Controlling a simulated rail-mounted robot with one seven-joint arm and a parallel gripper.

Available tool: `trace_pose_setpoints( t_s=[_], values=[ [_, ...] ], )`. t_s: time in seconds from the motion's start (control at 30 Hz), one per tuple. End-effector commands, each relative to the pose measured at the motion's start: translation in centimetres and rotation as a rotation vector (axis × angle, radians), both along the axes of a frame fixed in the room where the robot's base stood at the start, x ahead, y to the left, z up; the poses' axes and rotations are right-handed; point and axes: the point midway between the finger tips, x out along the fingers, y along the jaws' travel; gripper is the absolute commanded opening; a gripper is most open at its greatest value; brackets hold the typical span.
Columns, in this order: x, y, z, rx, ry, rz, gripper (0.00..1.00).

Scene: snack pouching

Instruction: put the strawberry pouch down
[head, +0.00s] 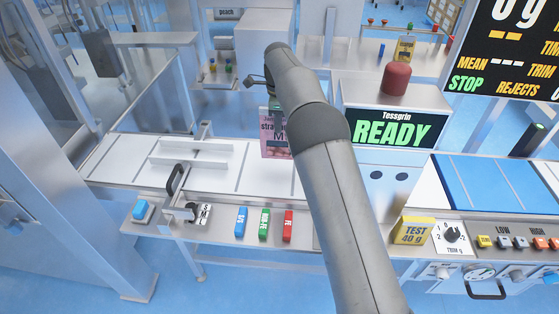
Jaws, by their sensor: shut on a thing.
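A pink strawberry pouch (274,139) shows in the head view, left of my arm, with part of its label and the pink contents visible. My gripper (276,108) is at the pouch's top edge and shut on it; the fingers are mostly hidden by my own arm. The pouch hangs upright in front of the white conveyor (255,165). I cannot tell whether its bottom edge touches the belt. My arm covers the pouch's right side.
A metal guide frame (195,152) stands on the belt to the left. The detector housing with a READY screen (388,128) stands close on the right. Blue, green and red blocks (264,224) sit on the front shelf. Bare belt lies left of the pouch.

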Motion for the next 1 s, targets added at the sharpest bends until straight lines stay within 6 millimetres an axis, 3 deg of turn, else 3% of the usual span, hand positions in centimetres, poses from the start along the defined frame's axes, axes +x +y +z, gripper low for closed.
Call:
trace_pose_setpoints(
  t_s=[0.2,0.37,0.63,1.0],
  values=[
    [0.1,0.1,-3.6,-0.001,0.004,-0.008,0.0],
    [0.1,0.1,-5.1,0.0,0.002,-0.007,0.0],
    [0.1,0.1,-9.2,-0.001,0.003,-0.007,0.0],
    [0.1,0.1,-9.9,0.001,0.0,-0.006,0.0]
  ],
)
